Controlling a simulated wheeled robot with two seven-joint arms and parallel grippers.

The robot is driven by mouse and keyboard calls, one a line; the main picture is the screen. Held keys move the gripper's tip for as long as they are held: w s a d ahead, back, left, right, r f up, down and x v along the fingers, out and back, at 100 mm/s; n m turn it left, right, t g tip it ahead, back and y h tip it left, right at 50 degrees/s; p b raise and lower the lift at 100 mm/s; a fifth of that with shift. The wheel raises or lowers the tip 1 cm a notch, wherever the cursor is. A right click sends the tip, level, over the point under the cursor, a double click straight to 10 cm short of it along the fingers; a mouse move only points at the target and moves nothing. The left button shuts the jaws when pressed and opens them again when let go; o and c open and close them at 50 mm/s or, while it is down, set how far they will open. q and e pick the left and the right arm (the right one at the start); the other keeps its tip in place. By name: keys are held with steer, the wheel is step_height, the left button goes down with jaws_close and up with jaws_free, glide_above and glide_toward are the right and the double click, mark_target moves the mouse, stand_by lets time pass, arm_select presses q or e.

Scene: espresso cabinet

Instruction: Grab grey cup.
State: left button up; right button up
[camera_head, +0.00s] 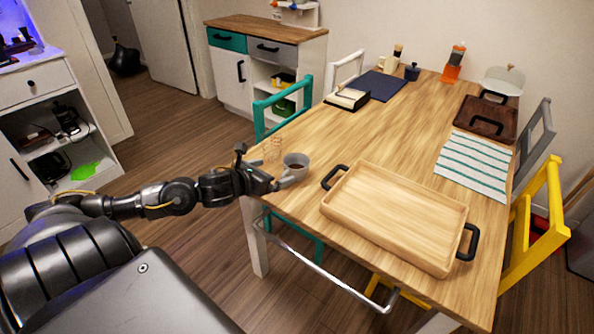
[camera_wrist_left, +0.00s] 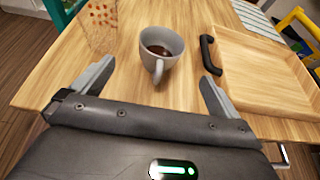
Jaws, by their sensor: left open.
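The grey cup (camera_head: 295,165) stands upright near the left corner of the wooden table, with dark liquid inside. In the left wrist view the cup (camera_wrist_left: 161,48) is ahead of my gripper, its handle pointing toward me between the two fingers. My left gripper (camera_head: 284,182) is at the table edge beside the cup. In the left wrist view its fingers (camera_wrist_left: 155,82) are spread wide and nothing is between their tips. I cannot tell whether it touches the cup in the head view. My right gripper is not in view.
A wooden tray (camera_head: 396,216) with black handles lies right of the cup. A clear patterned glass (camera_head: 272,149) stands just left of the cup. A teal chair (camera_head: 283,112) stands at the left side and a yellow chair (camera_head: 536,250) at the right. Table behind the cup is clear.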

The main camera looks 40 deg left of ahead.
mark_target(286, 169)
arm_select(q)
steer(key=w+f, duration=0.3)
steer(key=shift+w+a, duration=0.35)
steer(key=shift+w, duration=0.05)
steer(key=shift+w+d+f, duration=0.1)
steer(key=shift+w+f, duration=0.1)
steer(key=shift+w, duration=0.25)
steer(key=shift+p+x, duration=0.75)
steer(key=shift+x, duration=1.85)
steer(key=c, duration=1.1)
steer(key=shift+r, duration=0.2)
steer(key=shift+c, duration=0.2)
